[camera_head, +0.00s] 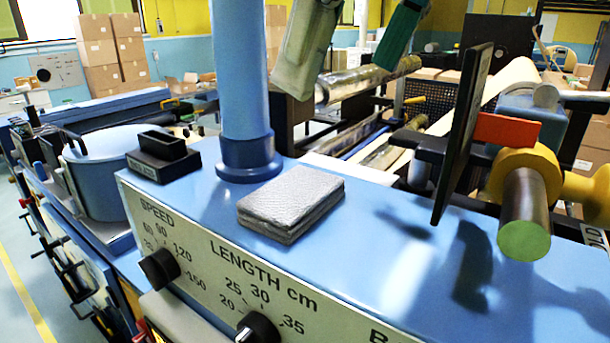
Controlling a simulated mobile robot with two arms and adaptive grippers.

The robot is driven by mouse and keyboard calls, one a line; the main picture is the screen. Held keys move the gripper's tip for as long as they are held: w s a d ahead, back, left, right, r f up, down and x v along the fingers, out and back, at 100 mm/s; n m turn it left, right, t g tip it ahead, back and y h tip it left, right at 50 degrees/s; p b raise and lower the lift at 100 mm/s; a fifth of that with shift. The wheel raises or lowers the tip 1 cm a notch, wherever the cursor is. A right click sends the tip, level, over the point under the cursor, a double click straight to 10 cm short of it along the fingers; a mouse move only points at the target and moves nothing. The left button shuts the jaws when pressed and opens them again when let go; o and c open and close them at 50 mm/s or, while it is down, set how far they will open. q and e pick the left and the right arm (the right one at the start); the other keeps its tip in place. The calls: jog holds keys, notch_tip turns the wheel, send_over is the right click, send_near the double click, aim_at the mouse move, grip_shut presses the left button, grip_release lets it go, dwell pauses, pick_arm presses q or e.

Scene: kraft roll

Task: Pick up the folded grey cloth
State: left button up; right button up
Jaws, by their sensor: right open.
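The folded grey cloth (292,196) lies flat as a small rectangular stack on the blue top of the machine, just right of the foot of a blue post. It is fully visible and nothing touches it. My right gripper (338,76) enters from the top edge with two fingers, one pale grey-green and one dark green. The fingers are spread apart with nothing between them. They appear above and beyond the cloth in the picture, apart from it. My left gripper is not in view.
The blue post (241,80) stands close behind the cloth. A black holder (163,157) sits to the left. A black plate (462,135) and a yellow fitting (514,172) with a green-ended bar stand at right. Knobs line the front panel (190,236). The blue top right of the cloth is clear.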

jog(key=p, duration=0.1)
send_over(298, 189)
jog(key=s+d, duration=0.2)
jog(key=f, duration=0.7)
jog(key=shift+w+a, duration=0.1)
jog(key=shift+w, duration=0.15)
jog(key=shift+w+a+f+p, duration=0.1)
jog(key=shift+w+f+p, duration=0.15)
jog(key=shift+f+p, duration=0.1)
jog(key=p+x, duration=0.2)
jog(key=x, duration=0.2)
jog(key=shift+s, duration=0.1)
jog(key=shift+w+a+f, duration=0.15)
jog(key=shift+w+f, duration=0.05)
jog(key=shift+f, duration=0.1)
jog(key=shift+s, duration=0.1)
jog(key=c, duration=1.1)
